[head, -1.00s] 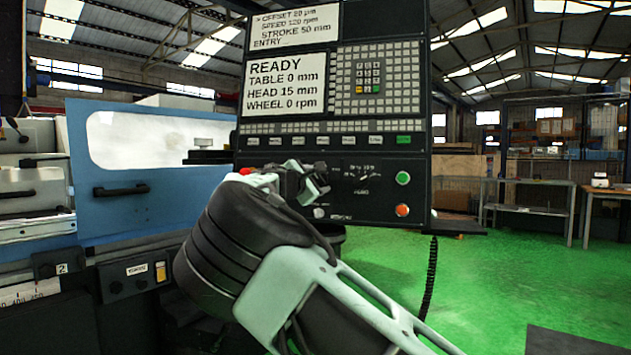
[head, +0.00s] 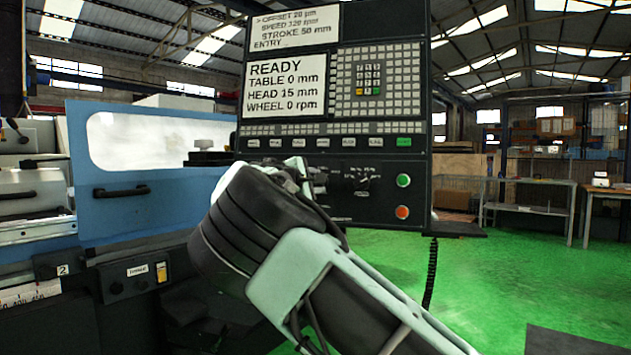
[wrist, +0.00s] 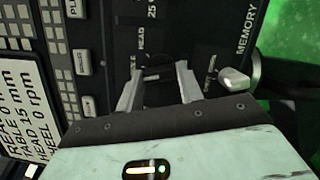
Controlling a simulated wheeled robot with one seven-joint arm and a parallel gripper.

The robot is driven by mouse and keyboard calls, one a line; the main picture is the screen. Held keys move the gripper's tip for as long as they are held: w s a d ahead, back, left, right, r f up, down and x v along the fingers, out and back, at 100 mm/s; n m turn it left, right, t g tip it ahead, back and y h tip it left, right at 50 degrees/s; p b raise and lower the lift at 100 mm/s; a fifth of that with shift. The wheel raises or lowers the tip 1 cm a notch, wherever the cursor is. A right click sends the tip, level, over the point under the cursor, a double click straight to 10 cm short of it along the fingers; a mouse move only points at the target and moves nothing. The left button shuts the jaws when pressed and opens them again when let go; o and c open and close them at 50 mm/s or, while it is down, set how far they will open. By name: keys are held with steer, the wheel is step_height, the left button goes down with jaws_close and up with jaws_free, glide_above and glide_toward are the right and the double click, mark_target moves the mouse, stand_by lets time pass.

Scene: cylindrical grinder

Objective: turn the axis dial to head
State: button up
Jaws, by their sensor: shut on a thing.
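The axis dial (wrist: 158,73) is a small dark knob on the black control panel, seen in the wrist view between my fingertips. My gripper (wrist: 160,80) is shut on it, with one pale finger on each side. The word HEAD is printed beside the dial, above it in the wrist view. In the head view my arm and wrist hide the axis dial and most of the gripper.
The control panel (head: 285,170) carries a screen (head: 285,85) reading READY, TABLE 0 mm, HEAD 15 mm, WHEEL 0 rpm. A silver knob (wrist: 235,78) sits close to my right finger. Green (head: 403,180) and red (head: 402,212) buttons are right of a scaled dial (head: 363,180).

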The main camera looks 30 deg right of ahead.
steer(key=m+g+y, duration=0.1)
steer(key=m, duration=0.4)
steer(key=shift+r+m, duration=0.15)
steer(key=shift+m, duration=0.15)
steer(key=m+y, duration=0.2)
steer(key=m, duration=0.3)
steer(key=shift+b, duration=0.4)
steer(key=shift+s, duration=0.1)
steer(key=o, duration=1)
steer(key=shift+r, duration=0.1)
steer(key=v, duration=1.7)
steer(key=shift+s+a, duration=0.1)
